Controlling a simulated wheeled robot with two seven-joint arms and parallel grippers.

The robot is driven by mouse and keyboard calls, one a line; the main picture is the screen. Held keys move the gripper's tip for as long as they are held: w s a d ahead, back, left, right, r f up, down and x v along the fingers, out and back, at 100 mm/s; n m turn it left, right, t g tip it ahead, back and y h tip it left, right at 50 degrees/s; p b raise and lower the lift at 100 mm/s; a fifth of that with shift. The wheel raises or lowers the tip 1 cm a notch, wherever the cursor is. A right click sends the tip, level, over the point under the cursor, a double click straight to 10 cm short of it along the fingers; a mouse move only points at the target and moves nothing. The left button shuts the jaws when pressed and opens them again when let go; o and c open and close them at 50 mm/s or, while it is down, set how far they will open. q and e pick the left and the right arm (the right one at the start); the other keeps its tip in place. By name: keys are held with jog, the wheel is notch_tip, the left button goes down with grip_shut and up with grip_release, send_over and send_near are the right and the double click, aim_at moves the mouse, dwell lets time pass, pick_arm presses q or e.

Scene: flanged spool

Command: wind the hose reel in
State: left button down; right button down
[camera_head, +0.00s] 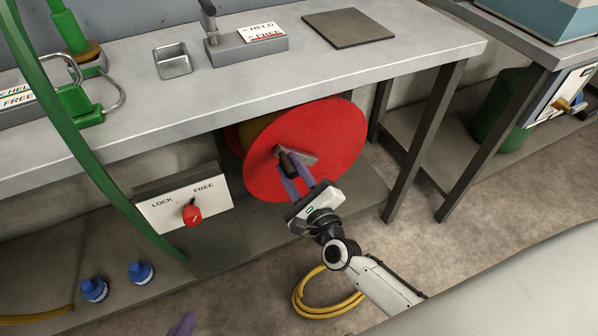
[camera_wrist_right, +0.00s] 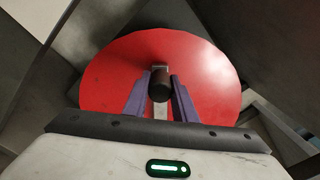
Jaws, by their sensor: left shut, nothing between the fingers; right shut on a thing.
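The hose reel (camera_head: 335,135) has a round red flange under the bench, and a yellowish drum shows behind it. Its crank has a grey arm and a dark handle (camera_head: 287,163). My right gripper (camera_head: 290,176) is shut on this handle. In the right wrist view the dark handle (camera_wrist_right: 160,86) sits between the purple fingers, in front of the red flange (camera_wrist_right: 215,75). A yellow hose (camera_head: 312,312) lies in a loop on the floor below. Only a purple fingertip of my left gripper (camera_head: 183,325) shows at the bottom edge, shut and empty, away from the reel.
A white LOCK/FREE plate (camera_head: 160,213) with a red knob (camera_head: 192,213) is left of the reel. A green hose (camera_head: 75,130) hangs at the left. Two blue-capped items (camera_head: 141,272) stand on the lower shelf. Bench legs (camera_head: 425,140) stand right of the reel.

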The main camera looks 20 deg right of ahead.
jog(key=shift+d, duration=0.25)
dwell(0.3)
jog(key=c, duration=1.5)
grip_release()
jog(key=shift+o, duration=0.2)
jog(key=s+p, duration=0.1)
jog(key=s, duration=0.9)
jog(key=shift+s+d, duration=0.15)
jog(key=shift+d, duration=0.1)
jog(key=shift+a, duration=0.1)
